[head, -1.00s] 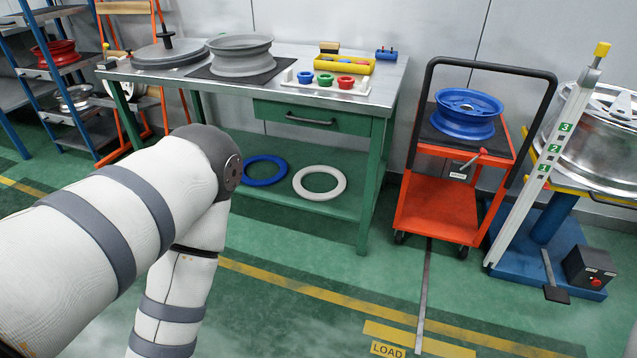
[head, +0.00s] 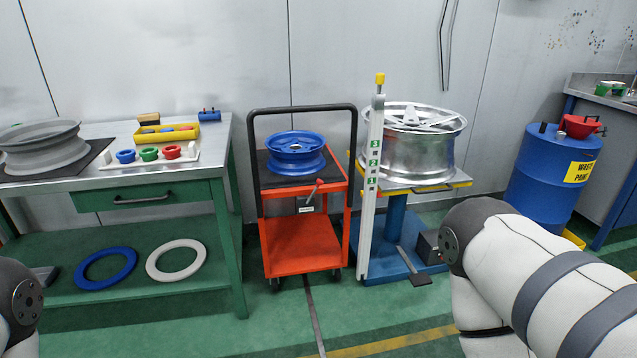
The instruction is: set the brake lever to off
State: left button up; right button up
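The brake lever (head: 313,193) is on the front right of the orange cart (head: 301,246), just below its upper deck. It is a short grey lever with a red knob, tilted up and to the right. A small white label plate (head: 306,210) sits below it, its text too small to read. Neither gripper is in view. Part of my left arm shows at the lower left edge. My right arm comes in at the lower right, well away from the lever.
A blue wheel (head: 296,151) lies on the cart's upper deck, with a black handle frame around it. A green workbench (head: 150,239) stands left. A blue lift stand (head: 395,230) with a silver wheel (head: 419,143) is close on the right. Floor before the cart is clear.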

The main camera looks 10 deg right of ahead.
aim_at(320, 182)
jog(key=i+l+u, duration=0.15)
jog(key=i, duration=0.35)
jog(key=i+u, duration=0.15)
jog(key=i, duration=0.35)
jog(key=i+l+u, duration=0.15)
jog(key=i, duration=0.3)
jog(key=l, duration=0.1)
